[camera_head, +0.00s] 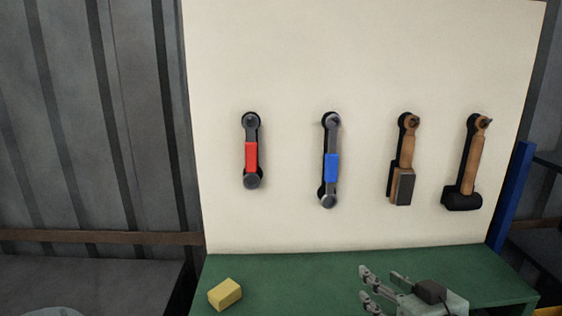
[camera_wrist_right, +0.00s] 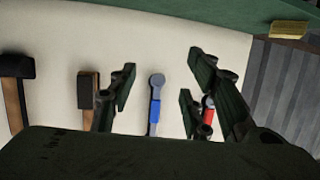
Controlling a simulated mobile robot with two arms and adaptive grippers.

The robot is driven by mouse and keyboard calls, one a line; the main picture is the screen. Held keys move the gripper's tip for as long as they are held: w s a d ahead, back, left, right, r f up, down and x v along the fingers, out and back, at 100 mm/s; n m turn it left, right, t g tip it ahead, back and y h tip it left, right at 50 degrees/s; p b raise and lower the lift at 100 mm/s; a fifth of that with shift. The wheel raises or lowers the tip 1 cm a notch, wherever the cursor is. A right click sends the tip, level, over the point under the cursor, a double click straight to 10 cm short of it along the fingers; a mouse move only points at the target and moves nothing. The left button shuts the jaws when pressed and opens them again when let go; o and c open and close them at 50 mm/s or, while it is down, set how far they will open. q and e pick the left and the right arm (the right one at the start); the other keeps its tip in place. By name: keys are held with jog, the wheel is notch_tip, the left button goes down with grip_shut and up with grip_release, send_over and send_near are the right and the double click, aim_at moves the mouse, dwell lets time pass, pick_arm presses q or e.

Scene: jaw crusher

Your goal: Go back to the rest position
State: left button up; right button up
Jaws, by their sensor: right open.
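My right gripper (camera_head: 366,287) shows at the bottom right of the head view, over the green bench. Its fingers are apart and nothing is between them. In the right wrist view the open right gripper (camera_wrist_right: 160,92) spreads its dark fingers, with the tools on the board seen beyond it. My left gripper is not in view; a small grey rounded shape at the bottom left edge of the head view is too cut off to identify.
A pale board (camera_head: 290,215) carries a red-handled tool (camera_head: 251,157), a blue-handled tool (camera_head: 331,167) and two wooden-handled hammers (camera_head: 405,185) (camera_head: 472,170). A yellow block (camera_head: 225,294) lies on the green bench (camera_head: 300,275). The bench middle is clear.

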jog(key=s+f+g+h, duration=0.1)
jog(key=s+f+g, duration=0.3)
jog(key=f, duration=0.5)
jog(key=s+f+g+h, duration=0.1)
jog(key=s+f, duration=0.6)
jog(key=f, duration=0.2)
jog(key=s+f+g+h, duration=0.1)
jog(key=s+f+g, duration=0.2)
jog(key=s+f, duration=0.35)
jog(key=s+f+g, duration=0.3)
jog(key=s+f, duration=0.1)
jog(key=s, duration=0.6)
notch_tip(320, 180, down, 24)
jog(key=s+d+f+g, duration=0.1)
jog(key=s+f, duration=0.8)
jog(key=s+d+f+g, duration=0.1)
jog(key=s+d+f, duration=0.1)
jog(key=s+f, duration=0.6)
jog(key=shift+s+d+f, duration=0.25)
jog(key=shift+s+f, duration=0.1)
jog(key=shift+f, duration=0.15)
